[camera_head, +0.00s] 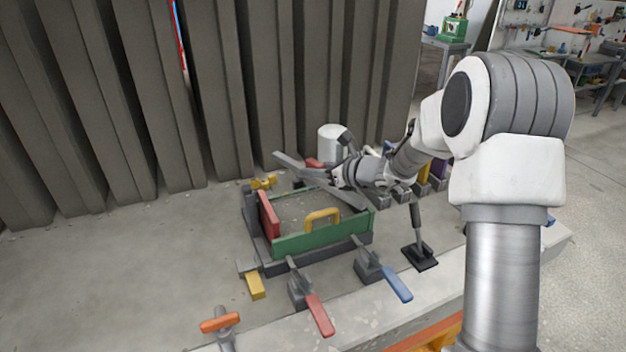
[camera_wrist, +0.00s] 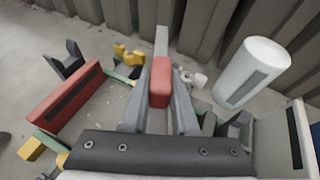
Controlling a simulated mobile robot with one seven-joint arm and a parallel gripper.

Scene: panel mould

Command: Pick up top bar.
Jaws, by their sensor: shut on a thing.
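The top bar (camera_head: 292,164) is a long grey bar, held tilted above the mould in the head view. In the wrist view the bar (camera_wrist: 161,42) runs away from me, with a red block (camera_wrist: 160,82) between my fingers. My gripper (camera_head: 336,178) is shut on the bar; its fingers also show in the wrist view (camera_wrist: 160,100). Below it stands the mould frame, with a green front panel (camera_head: 320,238) bearing a yellow handle and a red left panel (camera_head: 268,214). My gripper and the bar hide part of the frame's far right side.
A white cylinder (camera_head: 329,143) stands close behind the bar. Clamps with a red handle (camera_head: 320,315) and a blue handle (camera_head: 397,283) lie in front of the mould. A black-based stand (camera_head: 420,256) is at right. Grey corrugated panels (camera_head: 220,80) rise behind. Floor at left is clear.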

